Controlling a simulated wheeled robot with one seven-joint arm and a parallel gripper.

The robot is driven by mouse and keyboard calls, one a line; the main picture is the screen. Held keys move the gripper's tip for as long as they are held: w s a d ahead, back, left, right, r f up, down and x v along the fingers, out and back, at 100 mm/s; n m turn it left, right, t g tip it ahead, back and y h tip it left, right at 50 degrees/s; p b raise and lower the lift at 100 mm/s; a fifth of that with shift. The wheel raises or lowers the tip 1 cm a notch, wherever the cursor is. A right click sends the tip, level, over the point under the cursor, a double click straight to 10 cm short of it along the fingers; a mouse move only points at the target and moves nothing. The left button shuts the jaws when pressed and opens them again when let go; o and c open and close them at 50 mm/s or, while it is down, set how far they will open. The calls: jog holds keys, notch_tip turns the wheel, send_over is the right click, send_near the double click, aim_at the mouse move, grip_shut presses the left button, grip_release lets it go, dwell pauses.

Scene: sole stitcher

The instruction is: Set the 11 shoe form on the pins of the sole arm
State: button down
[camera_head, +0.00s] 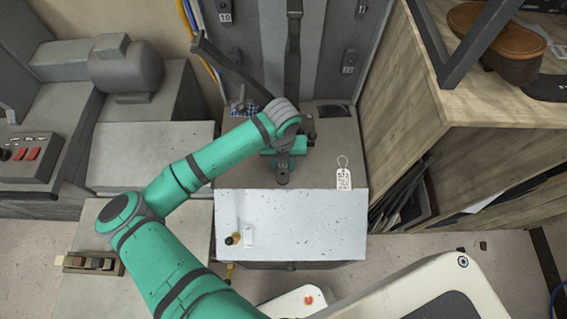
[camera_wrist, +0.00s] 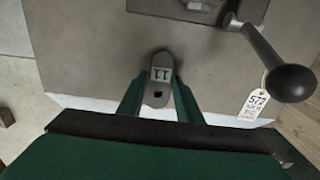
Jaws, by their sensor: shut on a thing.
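The shoe form (camera_wrist: 161,75) is a small grey plate with a rounded end, a white label reading 11 and a dark hole. My gripper (camera_wrist: 158,92) is shut on it, with a green finger on each side. In the head view the form (camera_head: 283,173) sticks out towards the front below my gripper (camera_head: 283,152), over the grey machine top. I cannot make out the sole arm or its pins for sure. My arm and gripper cover part of the machine behind, and how high the form is held cannot be told.
A crank lever with a dark knob (camera_wrist: 291,83) and a paper tag (camera_wrist: 257,100) are at the right in the wrist view. Forms marked 10 (camera_head: 225,17) and 12 (camera_head: 347,68) hang on the back panel. A wooden shelf (camera_head: 480,110) stands right; a pale worktop (camera_head: 300,225) lies in front.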

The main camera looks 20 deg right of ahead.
dwell(0.3)
jog(key=c, duration=1.2)
grip_release()
jog(key=shift+s, duration=0.1)
notch_tip(320, 180, up, 11)
jog(key=shift+f, duration=0.1)
